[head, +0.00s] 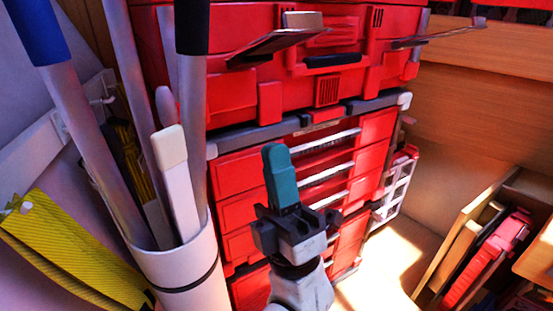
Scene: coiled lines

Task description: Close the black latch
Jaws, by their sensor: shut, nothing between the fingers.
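A red toolbox (235,88) tops a red drawer stack. A dark latch flap (280,40) sticks out from the toolbox's front left, standing open. A second, similar flap (440,37) sticks out at its front right. Both look dark with glossy, lighter faces, and I cannot tell which one is the task's black latch. My gripper (276,152) points upward in front of the drawers, its teal fingers shut together and empty. It is below the left flap and apart from it.
A white bin (185,268) with several poles stands close on the left, beside yellow ribbed material (70,250). The red drawers (235,205) are behind my gripper. A wooden crate (465,225) holding red items is at the right. Some floor (395,265) between is clear.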

